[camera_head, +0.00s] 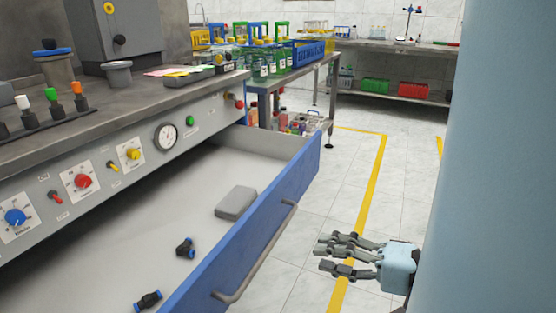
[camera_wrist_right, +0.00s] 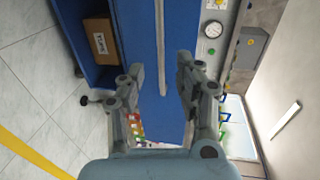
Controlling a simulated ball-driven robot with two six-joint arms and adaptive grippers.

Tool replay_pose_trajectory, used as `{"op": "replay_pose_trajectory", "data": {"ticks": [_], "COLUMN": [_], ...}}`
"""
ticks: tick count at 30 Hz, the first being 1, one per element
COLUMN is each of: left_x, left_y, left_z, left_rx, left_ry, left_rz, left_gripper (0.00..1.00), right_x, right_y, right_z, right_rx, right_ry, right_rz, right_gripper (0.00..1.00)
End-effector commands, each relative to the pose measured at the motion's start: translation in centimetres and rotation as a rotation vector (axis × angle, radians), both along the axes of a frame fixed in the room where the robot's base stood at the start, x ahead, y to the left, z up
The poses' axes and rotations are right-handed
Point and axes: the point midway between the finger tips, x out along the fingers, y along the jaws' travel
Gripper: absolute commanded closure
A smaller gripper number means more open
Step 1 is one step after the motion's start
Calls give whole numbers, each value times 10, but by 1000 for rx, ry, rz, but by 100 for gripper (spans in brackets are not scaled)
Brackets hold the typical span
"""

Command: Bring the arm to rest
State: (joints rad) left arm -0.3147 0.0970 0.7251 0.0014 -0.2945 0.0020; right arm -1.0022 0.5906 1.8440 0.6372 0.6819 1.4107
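My right gripper (camera_head: 323,255) is low at the right in the head view, over the tiled floor, a little to the right of the open drawer's handle (camera_head: 260,255). In the right wrist view its two fingers (camera_wrist_right: 161,75) stand apart with nothing between them, so it is open and empty. A blue panel (camera_wrist_right: 140,35) shows beyond the fingers there. My left gripper is not in view.
The blue-fronted drawer (camera_head: 295,187) is pulled out and holds a grey block (camera_head: 236,203) and two small dark fittings (camera_head: 185,247). The control panel (camera_head: 100,172) is above it. Floor (camera_head: 405,185) with yellow lines is clear to the right. A cardboard box (camera_wrist_right: 101,40) sits on a shelf.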

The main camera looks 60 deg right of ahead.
Motion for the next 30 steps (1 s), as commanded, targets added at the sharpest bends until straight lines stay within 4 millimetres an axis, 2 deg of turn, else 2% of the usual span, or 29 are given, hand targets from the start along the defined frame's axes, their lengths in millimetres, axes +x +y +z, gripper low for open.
{"op": "replay_pose_trajectory", "data": {"ticks": [11, 13, 15, 17, 20, 23, 24, 26, 27, 29, 30], "left_x": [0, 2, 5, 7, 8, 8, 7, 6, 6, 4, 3], "left_y": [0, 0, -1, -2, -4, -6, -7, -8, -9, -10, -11], "left_z": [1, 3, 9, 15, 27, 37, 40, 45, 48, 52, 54], "left_rx": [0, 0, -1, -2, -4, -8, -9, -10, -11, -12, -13], "left_ry": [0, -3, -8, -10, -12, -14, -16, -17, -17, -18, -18], "left_rz": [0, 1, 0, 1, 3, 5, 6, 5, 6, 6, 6], "left_gripper": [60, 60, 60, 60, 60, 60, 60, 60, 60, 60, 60], "right_x": [3, 12, 30, 44, 60, 63, 60, 49, 38, 14, -5], "right_y": [0, 1, 1, -5, -17, -18, -14, -3, 8, 27, 41], "right_z": [1, 7, 18, 17, -20, -85, -114, -160, -190, -232, -256], "right_rx": [0, 3, 12, 7, -79, -264, -349, -476, -561, -684, -758], "right_ry": [-6, -29, -76, -104, -51, 107, 189, 330, 428, 573, 664], "right_rz": [0, -5, -29, -68, -125, -121, -98, -34, 29, 155, 258], "right_gripper": [66, 66, 66, 66, 66, 66, 66, 66, 66, 66, 66]}}
